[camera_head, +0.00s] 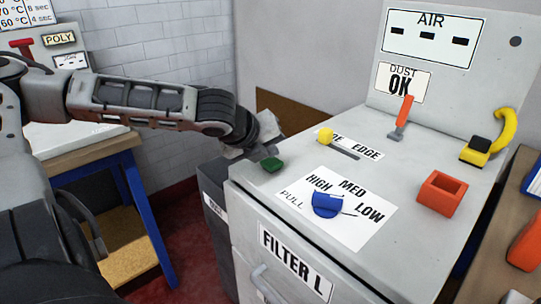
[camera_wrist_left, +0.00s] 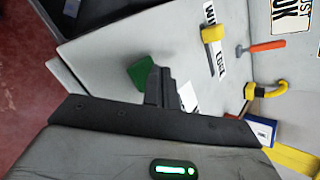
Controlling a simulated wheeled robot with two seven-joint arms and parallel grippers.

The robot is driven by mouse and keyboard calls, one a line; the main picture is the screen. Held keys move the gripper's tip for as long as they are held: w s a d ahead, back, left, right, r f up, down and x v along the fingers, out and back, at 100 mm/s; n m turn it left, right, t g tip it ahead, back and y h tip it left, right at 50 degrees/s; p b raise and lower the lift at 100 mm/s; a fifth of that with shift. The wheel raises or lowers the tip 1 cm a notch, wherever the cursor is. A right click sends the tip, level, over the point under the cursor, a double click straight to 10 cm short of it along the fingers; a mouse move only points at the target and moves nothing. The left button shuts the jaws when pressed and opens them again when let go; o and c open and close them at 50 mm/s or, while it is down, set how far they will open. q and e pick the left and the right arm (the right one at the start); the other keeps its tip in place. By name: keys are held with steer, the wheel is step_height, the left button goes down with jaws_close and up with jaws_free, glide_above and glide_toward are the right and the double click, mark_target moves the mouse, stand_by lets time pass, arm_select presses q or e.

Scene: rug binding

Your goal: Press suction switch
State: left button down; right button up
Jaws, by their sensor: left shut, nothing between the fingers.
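A small green switch (camera_head: 271,164) sits on the left edge area of the grey machine top (camera_head: 330,260). No label naming it as the suction switch can be read. My left gripper (camera_head: 256,149) is shut and empty, just behind and above the green switch in the head view. In the left wrist view the shut fingers (camera_wrist_left: 161,86) appear right beside the green switch (camera_wrist_left: 140,73) and overlap its edge. I cannot tell whether they touch it. My right gripper is not in view.
A yellow-knobbed slider (camera_head: 326,135) and a blue dial (camera_head: 327,205) marked HIGH, MED, LOW are close by. An orange-handled tool (camera_head: 404,112), a red open box (camera_head: 441,194) and a yellow curved hose (camera_head: 505,130) are further right. A dark bin stands left of the machine.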

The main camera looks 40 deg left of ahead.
mark_target(269, 164)
arm_select(q)
steer(key=shift+r, duration=0.35)
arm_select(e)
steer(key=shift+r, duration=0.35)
arm_select(q)
step_height(269, 164, up, 4)
steer(key=p, duration=0.4)
steer(key=shift+f, duration=0.2)
steer(key=shift+r+p, duration=0.8)
steer(key=shift+p, duration=0.1)
steer(key=shift+r+p, duration=0.35)
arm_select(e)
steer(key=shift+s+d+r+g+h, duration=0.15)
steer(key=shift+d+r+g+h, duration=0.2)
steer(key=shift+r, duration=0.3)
arm_select(q)
steer(key=shift+s, duration=0.1)
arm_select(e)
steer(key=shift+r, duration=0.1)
